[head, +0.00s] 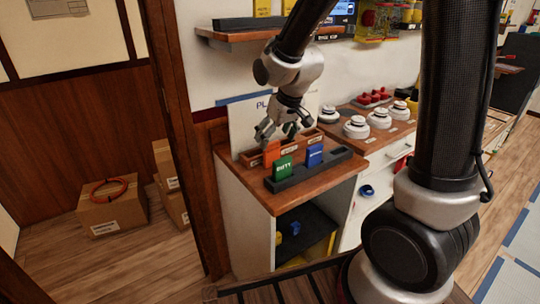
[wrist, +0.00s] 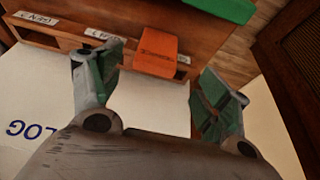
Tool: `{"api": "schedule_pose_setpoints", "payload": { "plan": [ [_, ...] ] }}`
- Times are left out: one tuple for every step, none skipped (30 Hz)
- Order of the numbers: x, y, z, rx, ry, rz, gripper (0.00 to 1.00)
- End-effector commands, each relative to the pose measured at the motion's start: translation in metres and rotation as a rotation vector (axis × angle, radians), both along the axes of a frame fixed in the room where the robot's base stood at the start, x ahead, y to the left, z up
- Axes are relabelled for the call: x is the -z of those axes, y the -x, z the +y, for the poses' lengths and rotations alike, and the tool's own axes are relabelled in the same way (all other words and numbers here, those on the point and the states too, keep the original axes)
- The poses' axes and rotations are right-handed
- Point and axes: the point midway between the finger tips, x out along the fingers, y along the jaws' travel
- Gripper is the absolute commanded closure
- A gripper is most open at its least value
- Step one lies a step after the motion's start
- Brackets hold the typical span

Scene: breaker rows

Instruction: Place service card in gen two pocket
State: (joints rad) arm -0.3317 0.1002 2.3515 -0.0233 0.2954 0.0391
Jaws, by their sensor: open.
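The orange card (head: 271,152), with dark lettering hard to read, stands upright at the wooden pocket box (head: 305,137) on the cabinet top. In the wrist view the orange card (wrist: 156,50) is between two white GEN labels, the middle one (wrist: 105,35) and one at its right (wrist: 183,59). I cannot tell which pocket it is seated in, or how deep. My gripper (head: 278,132) is just above and behind the card. Its fingers are spread, one on each side of the card in the wrist view (wrist: 160,85), with nothing between them gripped.
A dark slotted rack (head: 335,158) in front of the box holds a green card (head: 283,170) and a blue card (head: 314,155). A white log sheet (wrist: 40,110) is behind the box. White round devices (head: 356,127) stand on the counter at the right. A shelf (head: 250,35) is above.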

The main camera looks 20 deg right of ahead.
Motion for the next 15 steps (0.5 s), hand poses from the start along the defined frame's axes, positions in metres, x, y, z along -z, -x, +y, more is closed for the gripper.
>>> {"api": "schedule_pose_setpoints", "payload": {
  "plan": [
    [0.006,-0.002,0.0,0.0,0.001,0.003,0.23],
    [0.01,-0.004,0.0,0.0,0.001,0.003,0.23],
    [0.014,-0.007,0.001,0.001,0.001,0.004,0.23],
    [0.017,-0.009,0.001,0.001,0.001,0.004,0.23],
    [0.022,-0.012,0.001,0.001,0.001,0.005,0.23],
    [0.027,-0.016,0.001,0.001,0.001,0.004,0.23],
    [0.031,-0.019,0.001,0.001,0.002,0.005,0.23],
    [0.035,-0.022,0.001,0.001,0.002,0.004,0.23],
    [0.041,-0.023,0.002,0.0,0.002,0.005,0.23],
    [0.044,-0.025,0.003,0.0,0.002,0.005,0.23],
    [0.047,-0.026,0.003,0.0,0.001,0.004,0.23],
    [0.049,-0.027,0.004,0.0,0.001,0.003,0.23],
    [0.051,-0.028,0.004,0.0,0.001,0.003,0.23],
    [0.051,-0.028,0.004,0.0,0.001,0.002,0.23],
    [0.052,-0.028,0.004,0.0,0.0,0.002,0.23]
  ]
}}
